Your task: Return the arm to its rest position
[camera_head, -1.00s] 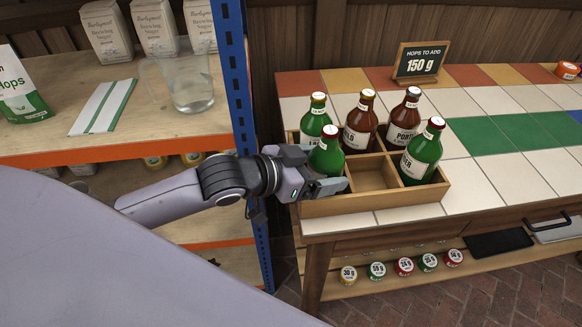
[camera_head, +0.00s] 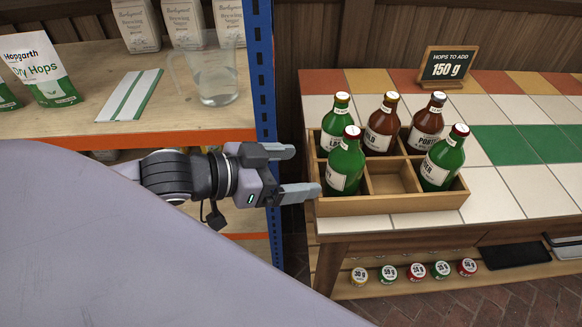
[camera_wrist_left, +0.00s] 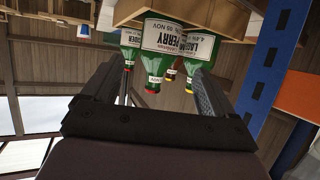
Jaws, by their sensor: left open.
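My left gripper (camera_head: 300,172) is open and empty in the head view, just left of the wooden bottle crate (camera_head: 400,204) and apart from it. The crate stands on the tiled table and holds green and brown bottles; its front middle compartment is empty. A green bottle (camera_head: 345,163) stands in the front left compartment, nearest the fingers. In the left wrist view the picture is upside down, and this green bottle (camera_wrist_left: 168,62) shows beyond and between the open fingers. My right gripper is not in view.
A blue shelf post (camera_head: 264,75) stands behind my left gripper. The shelf (camera_head: 180,127) left of it holds a clear jug (camera_head: 215,80), a striped cloth (camera_head: 130,95) and a Dry Hops bag (camera_head: 42,72). A hops sign (camera_head: 446,66) stands on the table.

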